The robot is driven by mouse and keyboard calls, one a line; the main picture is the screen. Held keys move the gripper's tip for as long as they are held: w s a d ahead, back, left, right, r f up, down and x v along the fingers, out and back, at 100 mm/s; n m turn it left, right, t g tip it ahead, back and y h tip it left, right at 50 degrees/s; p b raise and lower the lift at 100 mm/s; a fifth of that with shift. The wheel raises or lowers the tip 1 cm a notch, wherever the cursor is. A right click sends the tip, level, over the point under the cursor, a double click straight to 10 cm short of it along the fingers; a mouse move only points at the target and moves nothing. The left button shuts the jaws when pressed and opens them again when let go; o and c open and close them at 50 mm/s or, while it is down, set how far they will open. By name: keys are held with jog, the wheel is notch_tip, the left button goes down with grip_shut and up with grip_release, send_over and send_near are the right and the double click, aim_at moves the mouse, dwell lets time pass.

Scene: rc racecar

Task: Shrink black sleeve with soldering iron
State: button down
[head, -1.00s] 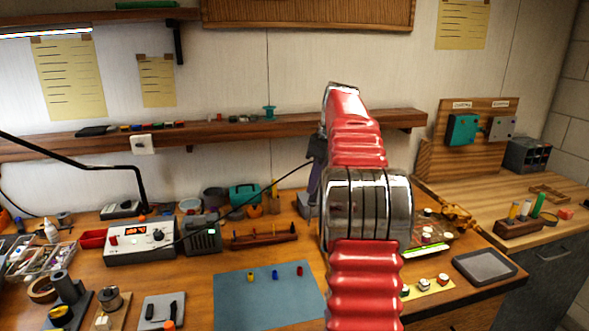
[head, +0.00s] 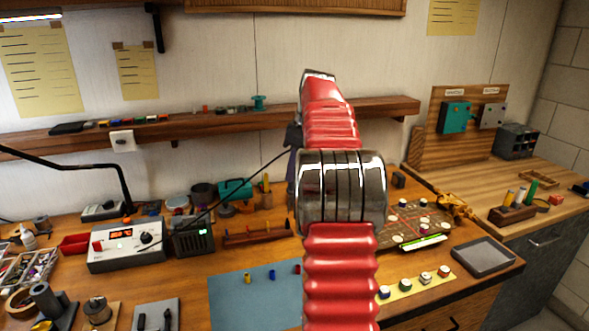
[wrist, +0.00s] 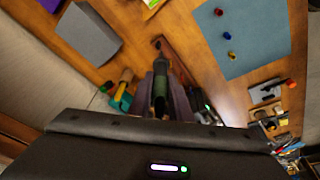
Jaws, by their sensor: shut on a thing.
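My gripper (wrist: 164,80) is shut on the soldering iron (wrist: 160,90), whose dark handle stands between the two fingers in the wrist view. The iron's tip end points up in that picture, over the brown bench. In the head view my red arm hides most of the gripper and iron. A black cable runs from there down left to the soldering station (head: 126,246), which has a lit red display. A board (head: 412,222) with several round white-edged posts lies right of my arm. I cannot make out the black sleeve for certain.
A blue mat (head: 228,298) with small coloured pieces lies in front. A yellow strip (head: 404,285) with several small spools and a grey tray (head: 483,254) lie at the right. A wooden rack (head: 257,235) stands behind the mat. A shelf (head: 210,119) crosses the wall.

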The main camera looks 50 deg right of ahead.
aim_at(294, 190)
jog(key=shift+f, duration=2.6)
jog(key=shift+s+f, duration=0.1)
jog(key=shift+f, duration=0.4)
jog(key=shift+w+a+v, duration=0.1)
jog(key=shift+w+v, duration=0.05)
jog(key=shift+v, duration=1.05)
jog(key=shift+w+a+v, duration=0.15)
jog(key=shift+v, duration=1)
jog(key=shift+w+a+v, duration=0.1)
jog(key=shift+w+v, duration=0.05)
jog(key=shift+v, duration=1.05)
